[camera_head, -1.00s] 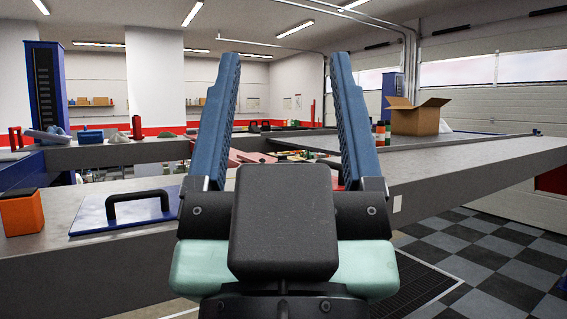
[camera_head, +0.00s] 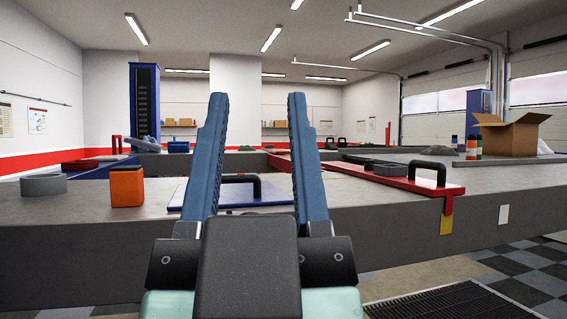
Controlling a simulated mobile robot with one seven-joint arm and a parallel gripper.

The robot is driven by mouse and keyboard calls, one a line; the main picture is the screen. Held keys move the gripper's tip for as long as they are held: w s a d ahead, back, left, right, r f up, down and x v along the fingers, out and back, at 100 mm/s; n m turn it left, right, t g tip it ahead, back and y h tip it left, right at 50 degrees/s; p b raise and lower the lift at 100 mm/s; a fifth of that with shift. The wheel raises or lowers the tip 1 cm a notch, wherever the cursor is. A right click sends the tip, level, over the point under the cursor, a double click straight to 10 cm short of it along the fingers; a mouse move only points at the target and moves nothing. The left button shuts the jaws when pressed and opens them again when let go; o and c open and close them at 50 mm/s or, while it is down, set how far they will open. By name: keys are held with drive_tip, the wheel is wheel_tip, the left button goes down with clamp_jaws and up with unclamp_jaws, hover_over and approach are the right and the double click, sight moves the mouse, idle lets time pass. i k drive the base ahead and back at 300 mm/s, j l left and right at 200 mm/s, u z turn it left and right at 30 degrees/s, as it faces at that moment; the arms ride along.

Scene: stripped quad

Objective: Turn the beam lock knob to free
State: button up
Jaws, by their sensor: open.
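My gripper (camera_head: 258,100) is in the lower middle of the head view, its two blue fingers apart and pointing up and away from me. Nothing is between the fingertips. A red beam (camera_head: 345,170) lies across the grey bench to the right of the gripper. It carries a black handle (camera_head: 428,172) and a low dark rounded piece (camera_head: 388,168); I cannot tell whether that piece is the lock knob. A red end piece with a yellow tip (camera_head: 446,224) hangs over the bench's front edge. The gripper is apart from the beam.
On the grey bench (camera_head: 370,212) are an orange block (camera_head: 127,186), a grey ring (camera_head: 43,184) and a blue plate (camera_head: 250,193) with a black handle, partly behind the fingers. A cardboard box (camera_head: 510,136) stands at the back right. Checkered floor is open at lower right.

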sight(369, 164)
drive_tip(key=i+l+u, duration=0.2)
drive_tip(key=l+u, duration=0.25)
drive_tip(key=l, duration=0.65)
drive_tip(key=l+u, duration=0.5)
drive_tip(key=l, duration=0.6)
drive_tip(key=i+l, duration=0.1)
drive_tip(key=l, duration=0.65)
drive_tip(key=i+l, duration=0.1)
drive_tip(key=l, duration=0.6)
drive_tip(key=i+l, duration=0.1)
drive_tip(key=l, duration=0.65)
drive_tip(key=i+l, duration=0.15)
drive_tip(key=i+u, duration=0.05)
